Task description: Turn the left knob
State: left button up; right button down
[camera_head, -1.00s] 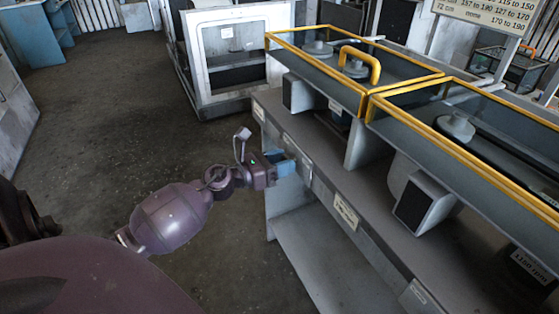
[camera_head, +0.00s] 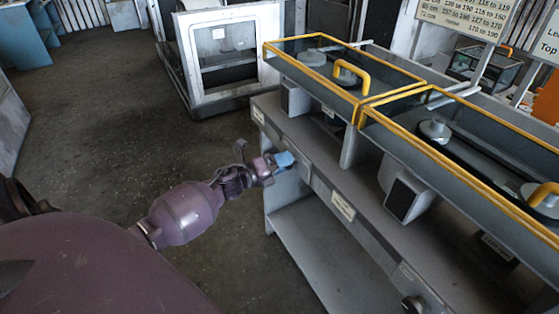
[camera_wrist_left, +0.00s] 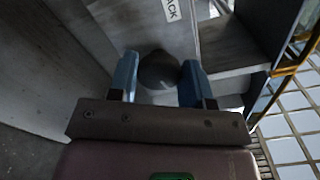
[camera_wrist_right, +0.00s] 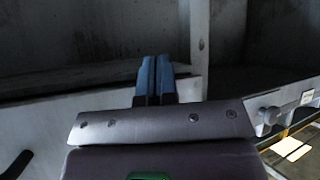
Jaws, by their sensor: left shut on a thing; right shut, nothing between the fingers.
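The left knob (camera_wrist_left: 158,70) is dark and round. It sits on the front panel of the grey bench and lies between the blue fingers of my left gripper (camera_wrist_left: 157,82) in the left wrist view. My left gripper also shows in the head view (camera_head: 284,159), at the front face of the bench near its left end. It is shut on the knob and hides it there. A second knob (camera_head: 413,304) is on the bench front at the lower right, and a knob also shows in the right wrist view (camera_wrist_right: 268,115). My right gripper (camera_wrist_right: 155,75) is shut and empty.
The grey bench (camera_head: 375,230) carries two yellow-framed guards (camera_head: 318,78) over belts and pulleys. A lower shelf (camera_head: 310,240) is open beneath the panel. A white-framed cabinet (camera_head: 232,55) stands behind. The floor to the left is clear.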

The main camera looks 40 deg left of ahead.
pick_arm(q)
jog(key=n+p, duration=0.2)
jog(key=n, duration=0.2)
jog(key=shift+n, duration=0.4)
jog(key=shift+n+p, duration=0.4)
jog(key=shift+n, duration=0.7)
jog(key=shift+f+n+p, duration=0.2)
jog(key=shift+n+p, duration=0.1)
jog(key=shift+n, duration=0.6)
jog(key=o, duration=0.9)
